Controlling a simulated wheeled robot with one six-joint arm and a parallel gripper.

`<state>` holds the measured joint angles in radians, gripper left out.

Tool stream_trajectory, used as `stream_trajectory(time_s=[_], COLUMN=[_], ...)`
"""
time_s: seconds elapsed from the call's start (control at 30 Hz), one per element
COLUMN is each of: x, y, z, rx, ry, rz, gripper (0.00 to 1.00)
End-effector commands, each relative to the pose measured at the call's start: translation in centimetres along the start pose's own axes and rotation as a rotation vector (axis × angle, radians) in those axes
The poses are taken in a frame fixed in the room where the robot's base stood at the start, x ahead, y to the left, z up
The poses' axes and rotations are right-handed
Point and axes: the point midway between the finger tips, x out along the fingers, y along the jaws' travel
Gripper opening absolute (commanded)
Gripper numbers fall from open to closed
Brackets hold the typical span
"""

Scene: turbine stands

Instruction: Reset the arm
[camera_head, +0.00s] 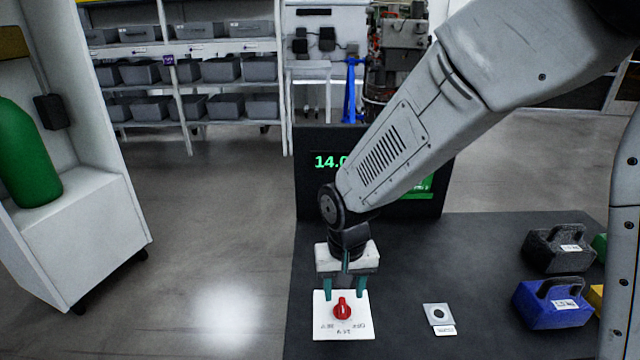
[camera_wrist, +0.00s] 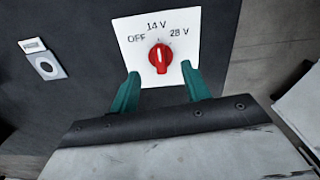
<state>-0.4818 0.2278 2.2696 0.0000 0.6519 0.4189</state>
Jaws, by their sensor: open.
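My gripper (camera_head: 346,288) is open and points down above the near left part of the dark table (camera_head: 400,270). Its two green fingers (camera_wrist: 160,92) stand apart, one on each side below the red knob (camera_wrist: 160,58) in the wrist view, with nothing held between them. The red knob also shows in the head view (camera_head: 342,309), on a white plate (camera_head: 328,330) marked OFF, 14 V and 28 V. The knob's pointer looks turned to about 14 V. My arm reaches down from the upper right of the head view.
A small plate with a round button (camera_head: 438,313) lies right of the knob plate. A black display (camera_head: 312,190) reads 14.0, partly hidden by my arm. A black weight (camera_head: 556,250) and a blue weight (camera_head: 548,306) sit at right. A white cart with a green cylinder (camera_head: 25,155) stands left.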

Motion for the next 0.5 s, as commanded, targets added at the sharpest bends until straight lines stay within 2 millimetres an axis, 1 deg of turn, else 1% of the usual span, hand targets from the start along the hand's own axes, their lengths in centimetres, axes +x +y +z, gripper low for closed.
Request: stream_trajectory(time_s=[0.07, 0.1, 0.13, 0.2, 0.37, 0.5], x=[0.1, 0.3, -0.1, -1.5, -5.4, -9.1], y=[0.5, 0.9, 1.3, 2.5, 5.8, 9.1], z=[1.0, 2.1, 2.9, 4.3, 7.1, 9.9], rx=[-0.039, -0.066, -0.087, -0.119, -0.152, -0.154], ry=[-0.043, -0.079, -0.101, -0.130, -0.158, -0.157], rz=[0.018, 0.032, 0.040, 0.047, 0.045, 0.033], gripper=[0.47, 0.47, 0.47, 0.47, 0.47, 0.47])
